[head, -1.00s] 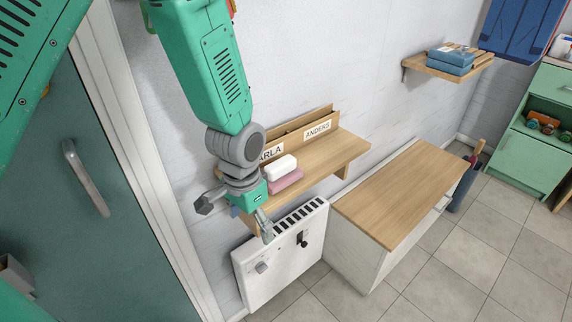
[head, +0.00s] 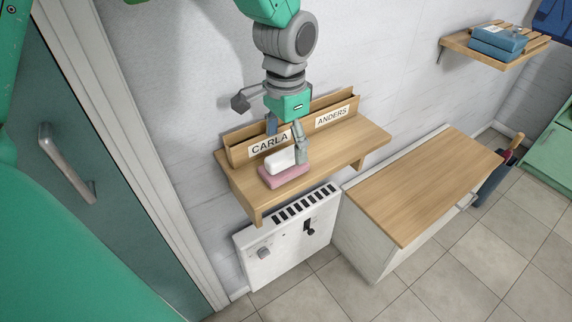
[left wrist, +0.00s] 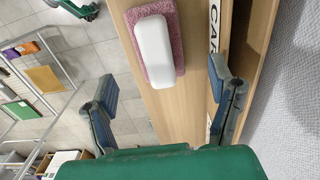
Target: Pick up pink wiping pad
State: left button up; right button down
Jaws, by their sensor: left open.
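The pink wiping pad (head: 286,175) lies on the wooden wall shelf, below the CARLA label. A white block (head: 281,160) like a bar of soap rests on top of it and covers much of it. In the left wrist view the pink pad (left wrist: 177,32) shows as a rim around the white block (left wrist: 154,50), ahead of the fingers. My left gripper (head: 286,143) is at the shelf, just above and behind the pad. In the left wrist view it (left wrist: 165,95) is open, with nothing between its fingers. My right gripper is not in view.
The wooden shelf (head: 350,145) has a rear rack with CARLA (head: 269,143) and ANDERS (head: 332,116) labels close to the gripper. A white heater (head: 285,250) hangs below. A wood-topped bench (head: 425,185) stands right. The shelf's right part is bare.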

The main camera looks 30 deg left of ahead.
aim_at(284, 165)
pick_arm(q)
jog(key=f, duration=0.6)
jog(key=shift+s+a+f+b, duration=0.1)
jog(key=shift+s+f+b, duration=0.1)
jog(key=shift+b, duration=0.1)
jog(key=shift+s+r, duration=0.1)
jog(key=shift+c, duration=0.4)
jog(key=c, duration=1.3)
notch_tip(284, 165, up, 10)
jog(key=shift+p, duration=0.6)
